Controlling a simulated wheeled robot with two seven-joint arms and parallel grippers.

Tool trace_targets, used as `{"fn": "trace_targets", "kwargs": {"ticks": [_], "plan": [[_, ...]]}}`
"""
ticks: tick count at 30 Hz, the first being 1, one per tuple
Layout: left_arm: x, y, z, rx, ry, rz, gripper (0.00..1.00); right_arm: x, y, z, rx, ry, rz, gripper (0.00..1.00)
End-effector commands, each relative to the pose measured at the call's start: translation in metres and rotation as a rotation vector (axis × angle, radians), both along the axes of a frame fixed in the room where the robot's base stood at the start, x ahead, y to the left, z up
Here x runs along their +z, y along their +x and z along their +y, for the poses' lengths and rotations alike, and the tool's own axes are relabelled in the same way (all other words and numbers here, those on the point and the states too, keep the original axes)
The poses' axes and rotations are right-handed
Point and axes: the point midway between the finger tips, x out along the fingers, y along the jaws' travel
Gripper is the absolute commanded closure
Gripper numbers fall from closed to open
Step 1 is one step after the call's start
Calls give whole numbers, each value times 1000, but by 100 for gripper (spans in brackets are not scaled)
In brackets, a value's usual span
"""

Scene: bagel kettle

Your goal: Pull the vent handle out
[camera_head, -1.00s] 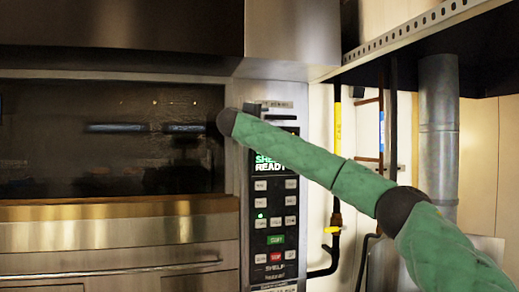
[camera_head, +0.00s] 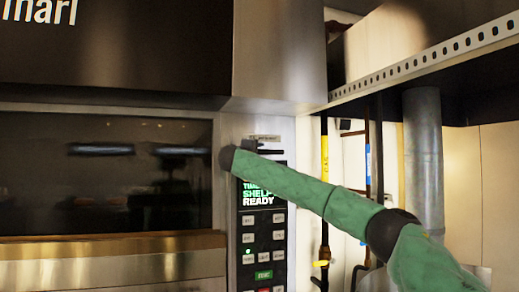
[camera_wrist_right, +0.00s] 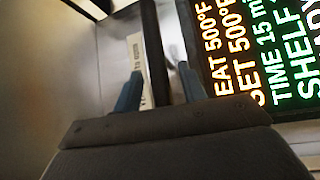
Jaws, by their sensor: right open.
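The vent handle (camera_head: 271,151) is a small dark bar at the top of the oven's control panel, under a pale label. In the right wrist view the vent handle (camera_wrist_right: 152,45) is a dark bar in front of the printed label (camera_wrist_right: 135,62), lying between the lines of my finger tips. My right gripper (camera_wrist_right: 160,85) is open, with one blue-grey finger on each side of the handle's line. I cannot tell whether either finger touches it. In the head view my right gripper (camera_head: 252,147) is small and partly hidden by my green arm. My left gripper is not in view.
The lit control panel (camera_head: 262,220) is below the handle. The oven's dark window (camera_head: 100,180) is to the left. A perforated metal rail (camera_head: 430,55), a yellow pipe (camera_head: 324,155) and a grey duct (camera_head: 423,150) are at the right.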

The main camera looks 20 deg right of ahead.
Motion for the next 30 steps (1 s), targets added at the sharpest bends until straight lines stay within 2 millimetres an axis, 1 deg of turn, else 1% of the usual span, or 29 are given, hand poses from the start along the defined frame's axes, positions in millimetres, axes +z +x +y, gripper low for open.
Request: {"fn": "trace_targets", "kwargs": {"ticks": [1,3,13,19,20,25,28,29,30], "plan": [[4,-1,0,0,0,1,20,2,2,-2,-1,-1,1,59],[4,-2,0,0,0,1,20,1,4,-4,-1,-1,1,59],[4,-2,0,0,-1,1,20,0,5,-5,0,0,1,59],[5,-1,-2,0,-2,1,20,0,5,-5,0,0,1,98],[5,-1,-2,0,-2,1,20,0,5,-5,0,0,1,100],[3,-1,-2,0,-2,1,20,-1,5,-5,0,0,1,100],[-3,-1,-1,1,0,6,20,-3,4,-3,2,0,-1,100],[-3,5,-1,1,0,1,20,-4,4,-3,2,0,-1,100],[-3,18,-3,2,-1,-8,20,-4,3,-2,4,-1,0,100]]}}
